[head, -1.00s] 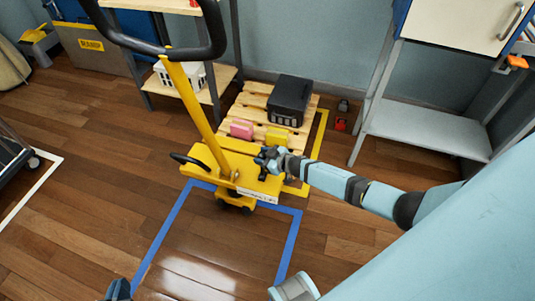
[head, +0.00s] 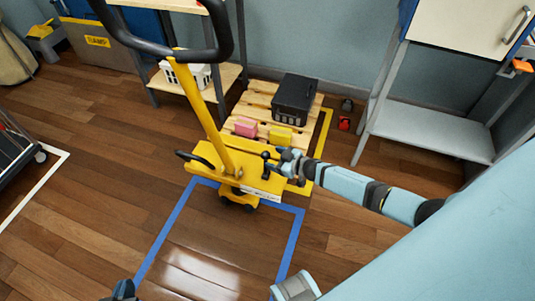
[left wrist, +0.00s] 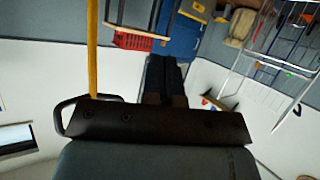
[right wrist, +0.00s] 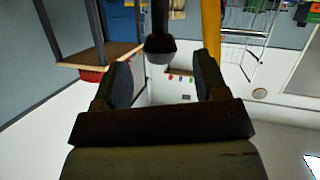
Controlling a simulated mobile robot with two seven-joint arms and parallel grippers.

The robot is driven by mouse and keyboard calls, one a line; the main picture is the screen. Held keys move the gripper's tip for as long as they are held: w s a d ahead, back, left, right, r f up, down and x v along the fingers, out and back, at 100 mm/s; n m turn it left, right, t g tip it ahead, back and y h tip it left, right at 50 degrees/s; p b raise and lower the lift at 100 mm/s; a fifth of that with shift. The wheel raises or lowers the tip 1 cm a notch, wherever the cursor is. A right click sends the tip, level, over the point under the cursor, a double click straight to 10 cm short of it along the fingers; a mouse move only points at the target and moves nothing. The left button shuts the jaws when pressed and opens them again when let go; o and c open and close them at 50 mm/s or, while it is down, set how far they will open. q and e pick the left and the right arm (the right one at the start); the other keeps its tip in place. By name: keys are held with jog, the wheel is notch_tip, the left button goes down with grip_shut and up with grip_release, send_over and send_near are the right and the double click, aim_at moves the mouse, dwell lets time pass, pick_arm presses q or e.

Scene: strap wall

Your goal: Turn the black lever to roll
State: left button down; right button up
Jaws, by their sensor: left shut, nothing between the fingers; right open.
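The black lever (head: 265,166), a short stem with a round knob, stands on the yellow deck of the pallet truck (head: 205,152). Its knob (right wrist: 160,48) shows in the right wrist view, ahead of and between the fingers. My right gripper (head: 281,161) is open just to the right of the lever, apart from the knob as far as I can tell. It also shows in the right wrist view (right wrist: 158,78). A white label strip (head: 260,195) on the truck's front edge is too small to read. My left gripper (head: 123,289) is low at the left, shut and empty, away from the truck.
A wooden pallet (head: 262,98) behind carries a black case (head: 294,98), a pink block (head: 245,126) and a yellow block (head: 281,137). The truck's black loop handle (head: 222,57) rises at upper left. A grey shelf (head: 425,133) stands right. The blue-taped floor (head: 215,250) is clear.

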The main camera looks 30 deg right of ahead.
pick_arm(q)
jog(key=shift+s+a+f+p, duration=0.15)
jog(key=shift+a+p, duration=0.1)
jog(key=shift+p, duration=0.75)
pick_arm(e)
jog(key=v, duration=0.9)
pick_arm(q)
jog(key=shift+d, duration=0.1)
pick_arm(e)
jog(key=shift+s+r, duration=0.1)
